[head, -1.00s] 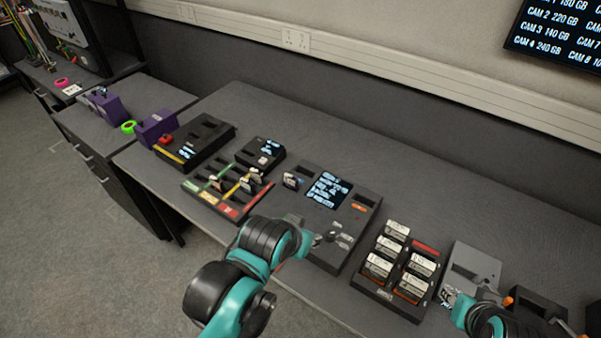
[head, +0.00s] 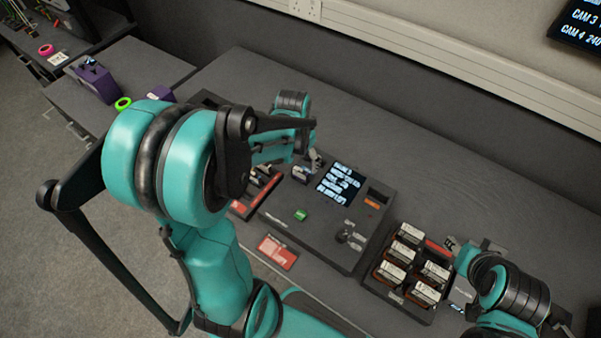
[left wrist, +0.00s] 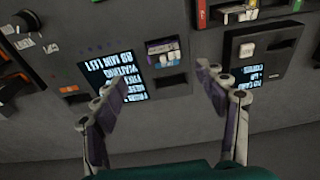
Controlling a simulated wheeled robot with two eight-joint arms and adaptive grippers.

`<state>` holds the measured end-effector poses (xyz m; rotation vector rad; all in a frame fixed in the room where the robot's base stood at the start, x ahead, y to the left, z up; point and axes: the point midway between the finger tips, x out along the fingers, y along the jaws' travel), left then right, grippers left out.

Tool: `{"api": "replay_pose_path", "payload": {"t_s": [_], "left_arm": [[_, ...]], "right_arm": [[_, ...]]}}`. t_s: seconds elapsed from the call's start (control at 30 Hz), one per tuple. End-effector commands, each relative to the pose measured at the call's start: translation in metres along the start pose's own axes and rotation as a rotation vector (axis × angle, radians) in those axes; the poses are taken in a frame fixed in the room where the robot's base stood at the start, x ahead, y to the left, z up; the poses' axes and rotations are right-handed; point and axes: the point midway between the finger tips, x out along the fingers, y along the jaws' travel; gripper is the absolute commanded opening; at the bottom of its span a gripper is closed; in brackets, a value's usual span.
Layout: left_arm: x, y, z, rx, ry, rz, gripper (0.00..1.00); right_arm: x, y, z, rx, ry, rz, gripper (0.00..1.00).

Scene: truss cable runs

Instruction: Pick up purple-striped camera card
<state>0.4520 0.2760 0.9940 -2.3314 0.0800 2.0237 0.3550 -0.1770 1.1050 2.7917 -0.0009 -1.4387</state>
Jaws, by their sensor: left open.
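The purple-striped camera card (left wrist: 163,50) stands in a reader slot beside the lit screen of the black console. In the left wrist view its purple band and white label face me. In the head view the card (head: 300,174) is small and partly covered by my left gripper (head: 313,163). My left gripper (left wrist: 160,85) is open and empty, with its two fingers spread either side of the card's line and apart from it. My right gripper (head: 463,268) is at the lower right by a grey device; its jaws are not clear.
The console (head: 270,218) has a lit screen (head: 335,187), a green button (head: 300,215) and a dark knob. A black tray (head: 370,285) of several white-labelled cards stands to its right. Coloured card slots (left wrist: 225,12) lie beside the reader. The table behind is clear.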

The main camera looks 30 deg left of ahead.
Motion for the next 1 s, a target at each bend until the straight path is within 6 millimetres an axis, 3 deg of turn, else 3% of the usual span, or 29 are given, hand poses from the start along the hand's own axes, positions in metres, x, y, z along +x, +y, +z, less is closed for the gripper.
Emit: {"api": "replay_pose_path", "payload": {"t_s": [0.63,0.97,1.0], "left_arm": [[0.081,-0.009,0.0,0.004,-0.022,0.008,0.72],[0.086,-0.009,0.0,0.003,-0.022,0.008,0.72],[0.086,-0.009,0.0,0.003,-0.022,0.008,0.62]], "right_arm": [[0.02,0.0,0.015,0.0,0.0,0.0,0.4],[0.02,0.0,0.015,0.0,0.0,0.0,0.4],[0.02,0.0,0.015,0.0,0.0,0.0,0.4]]}}
